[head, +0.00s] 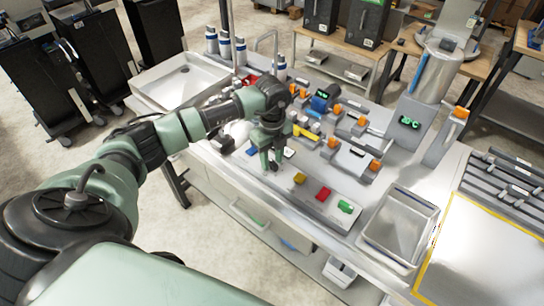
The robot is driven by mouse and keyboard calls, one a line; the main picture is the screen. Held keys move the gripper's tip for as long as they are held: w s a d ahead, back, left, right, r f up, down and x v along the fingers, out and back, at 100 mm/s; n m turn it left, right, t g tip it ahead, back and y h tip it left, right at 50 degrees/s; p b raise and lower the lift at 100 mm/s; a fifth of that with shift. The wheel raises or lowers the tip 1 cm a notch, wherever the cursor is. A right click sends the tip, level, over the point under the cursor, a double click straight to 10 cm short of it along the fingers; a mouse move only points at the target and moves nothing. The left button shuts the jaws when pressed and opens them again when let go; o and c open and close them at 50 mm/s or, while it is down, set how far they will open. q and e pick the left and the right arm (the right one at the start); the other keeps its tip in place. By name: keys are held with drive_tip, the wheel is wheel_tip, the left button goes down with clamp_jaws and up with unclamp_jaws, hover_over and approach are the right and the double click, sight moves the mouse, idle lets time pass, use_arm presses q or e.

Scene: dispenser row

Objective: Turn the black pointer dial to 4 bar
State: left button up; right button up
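My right gripper is not in view.
A sink (180,80) is at left, a metal bin (400,226) at right.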

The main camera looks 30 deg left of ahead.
use_arm(q)
clamp_jaws()
drive_tip(key=m+b, duration=0.2)
drive_tip(key=m, duration=0.1)
drive_tip(key=shift+w+f+b, duration=0.1)
drive_tip(key=shift+f+b, duration=0.1)
drive_tip(key=shift+b, duration=0.15)
drive_tip(key=m+b, duration=0.4)
drive_tip(key=m, duration=0.1)
drive_tip(key=shift+w+d, duration=0.1)
drive_tip(key=m+b, duration=0.4)
drive_tip(key=m, duration=0.2)
drive_tip(key=shift+d+m, duration=0.15)
drive_tip(key=shift+m, duration=0.25)
drive_tip(key=shift+d+r+m+b, duration=0.1)
drive_tip(key=shift+r+m+b, duration=0.1)
drive_tip(key=shift+m+b, duration=1.75)
drive_tip(key=shift+m+p, duration=0.55)
drive_tip(key=shift+m, duration=0.1)
